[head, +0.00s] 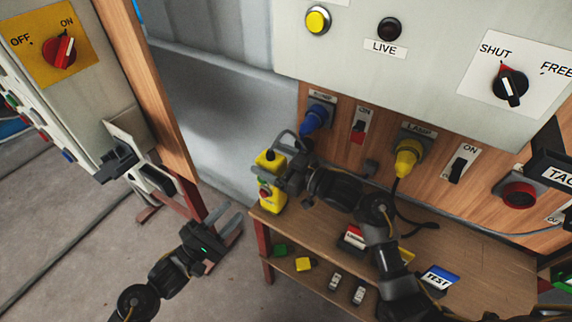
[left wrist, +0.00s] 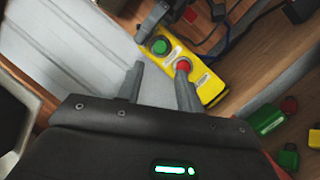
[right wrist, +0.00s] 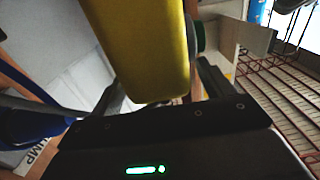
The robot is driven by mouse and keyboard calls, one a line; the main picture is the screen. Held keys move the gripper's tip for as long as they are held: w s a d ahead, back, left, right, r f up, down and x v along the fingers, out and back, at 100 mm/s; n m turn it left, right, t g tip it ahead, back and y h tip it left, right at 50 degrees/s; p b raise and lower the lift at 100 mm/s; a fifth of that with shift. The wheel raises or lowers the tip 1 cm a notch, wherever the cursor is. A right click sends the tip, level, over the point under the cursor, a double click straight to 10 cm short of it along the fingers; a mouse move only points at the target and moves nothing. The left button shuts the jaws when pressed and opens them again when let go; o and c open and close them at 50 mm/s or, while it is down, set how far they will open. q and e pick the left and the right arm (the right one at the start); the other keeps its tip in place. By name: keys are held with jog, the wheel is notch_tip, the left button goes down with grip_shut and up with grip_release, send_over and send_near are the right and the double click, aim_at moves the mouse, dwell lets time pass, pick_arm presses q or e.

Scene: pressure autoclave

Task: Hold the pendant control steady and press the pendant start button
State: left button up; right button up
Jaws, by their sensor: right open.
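The yellow pendant control (head: 271,199) stands upright at the left end of the wooden bench in the head view. In the left wrist view the pendant (left wrist: 210,86) shows a green button (left wrist: 160,46) and a red button (left wrist: 183,65). My right gripper (head: 279,160) is at the pendant's upper part, jaws open. In the right wrist view the yellow body (right wrist: 145,50) lies between its fingers; contact is unclear. My left gripper (head: 222,219) is open and empty, left of and below the pendant, its fingers pointing towards the button face.
A blue plug (head: 313,119) and a yellow lamp plug (head: 407,158) sit in the wooden panel behind. The bench (head: 462,253) carries small boxes; several loose items lie on its lower shelf. A wooden post (head: 150,90) rises left of my left gripper.

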jog(key=shift+w+a, duration=0.2)
jog(key=shift+a, duration=0.05)
jog(key=shift+c, duration=0.4)
jog(key=c, duration=1.2)
pick_arm(q)
grip_shut()
pick_arm(e)
jog(key=shift+c, duration=0.3)
